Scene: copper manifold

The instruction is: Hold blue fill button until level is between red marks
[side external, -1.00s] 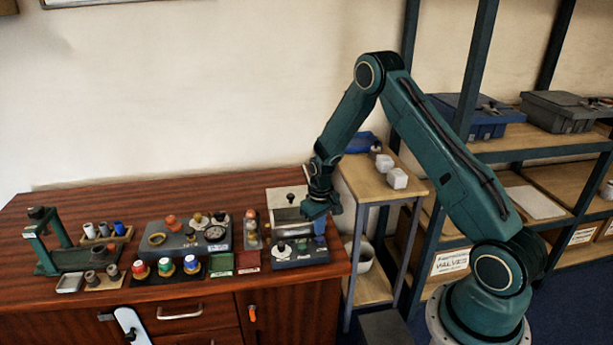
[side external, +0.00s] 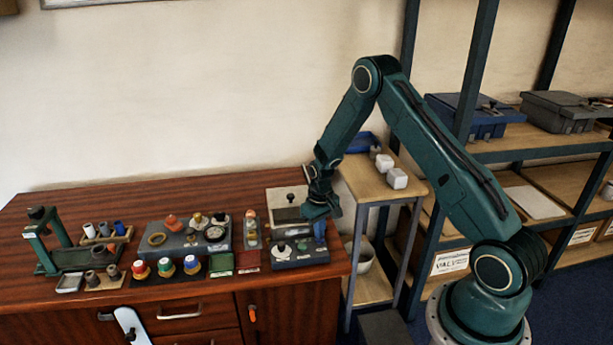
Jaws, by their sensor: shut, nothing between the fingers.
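My gripper (side external: 320,227) points down over the right part of the fill station (side external: 299,252), a dark box with a pale panel (side external: 287,197) behind it at the right end of the bench. Its fingers are shut with nothing between them. A blue part shows at the fingertips, and I cannot tell whether it is the fill button or part of the gripper. The blue fill button is not clearly visible under the gripper. A dark window (side external: 289,215) sits in the station's panel. The red marks and the level are too small to make out.
A wooden side stand (side external: 375,180) is close on the right.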

